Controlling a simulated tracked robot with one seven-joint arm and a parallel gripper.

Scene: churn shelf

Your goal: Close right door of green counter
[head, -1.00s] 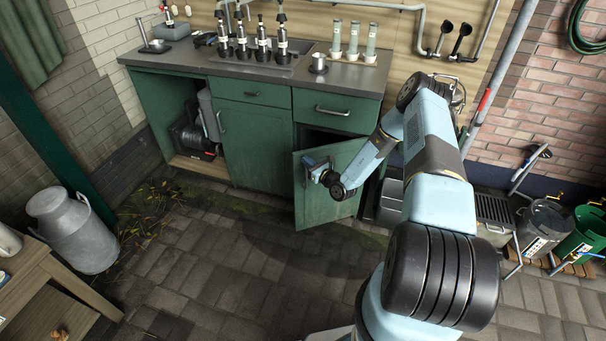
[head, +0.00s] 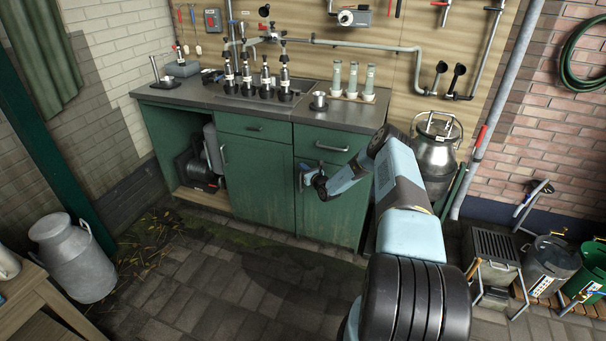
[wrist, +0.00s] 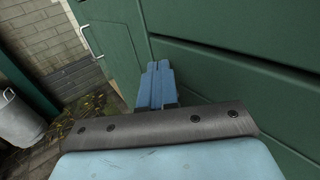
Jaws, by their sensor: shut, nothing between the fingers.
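The green counter (head: 258,179) stands against the back wall under a dark worktop. Its right door (head: 330,216) now lies flush or nearly flush with the front, below the right drawer (head: 332,146). I cannot make out a gap along its edge. My gripper (head: 303,180) is at the upper left part of this door, close to or touching it. In the wrist view my gripper (wrist: 156,72) shows its two blue fingers together and empty, near the seam between green panels. The door's own handle is hidden behind my gripper in the head view.
The counter's left bay (head: 195,165) is open and holds a dark machine and a grey canister. A milk churn (head: 436,150) stands right of the counter. Another churn (head: 72,258) stands at the left. Paved floor in front is clear.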

